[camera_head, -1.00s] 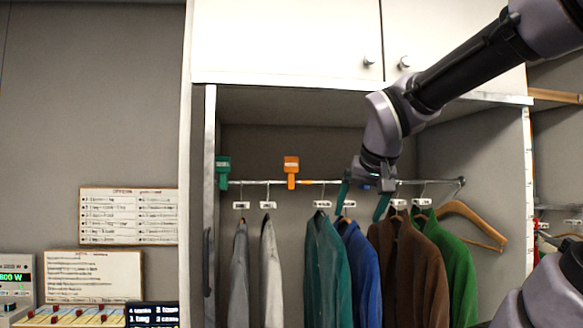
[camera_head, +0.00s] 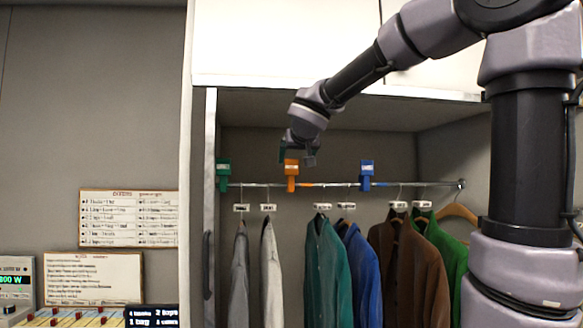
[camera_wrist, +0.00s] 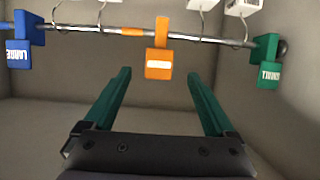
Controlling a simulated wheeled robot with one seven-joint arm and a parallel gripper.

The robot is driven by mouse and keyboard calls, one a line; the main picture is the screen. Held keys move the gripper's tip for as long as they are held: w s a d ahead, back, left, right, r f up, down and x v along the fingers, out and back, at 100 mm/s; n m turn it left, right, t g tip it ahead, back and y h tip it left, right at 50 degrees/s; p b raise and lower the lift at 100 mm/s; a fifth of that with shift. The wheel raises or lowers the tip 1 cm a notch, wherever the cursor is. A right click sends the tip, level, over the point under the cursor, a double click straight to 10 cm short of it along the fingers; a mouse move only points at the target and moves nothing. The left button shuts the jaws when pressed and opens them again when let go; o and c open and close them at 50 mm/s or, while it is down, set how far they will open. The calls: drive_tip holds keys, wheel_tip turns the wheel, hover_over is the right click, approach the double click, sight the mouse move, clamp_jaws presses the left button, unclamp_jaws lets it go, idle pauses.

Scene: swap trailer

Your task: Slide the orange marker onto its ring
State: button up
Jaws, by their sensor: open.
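The orange marker (camera_head: 291,176) hangs on the wardrobe rail. Its orange ring (camera_head: 309,184) is a band on the rail just to the marker's right. In the wrist view the orange marker (camera_wrist: 159,62) is ahead of my fingers, near the middle, and the ring (camera_wrist: 132,31) is to its left. My gripper (camera_head: 298,155) is just above the orange marker in the head view. In the wrist view my green fingers (camera_wrist: 160,88) are spread wide and empty, apart from the marker.
A blue marker (camera_head: 367,174) and a green marker (camera_head: 223,174) sit on the same rail (camera_head: 335,184), on either side. Several garments, including a teal jacket (camera_head: 328,265), hang below on hooks with white tags. The cabinet underside is above the rail.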

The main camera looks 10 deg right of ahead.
sight(292, 165)
drive_tip(key=x, duration=0.3)
drive_tip(key=r+x, duration=0.1)
drive_tip(key=x, duration=0.4)
drive_tip(key=shift+w+d, duration=0.1)
drive_tip(key=shift+w, duration=0.5)
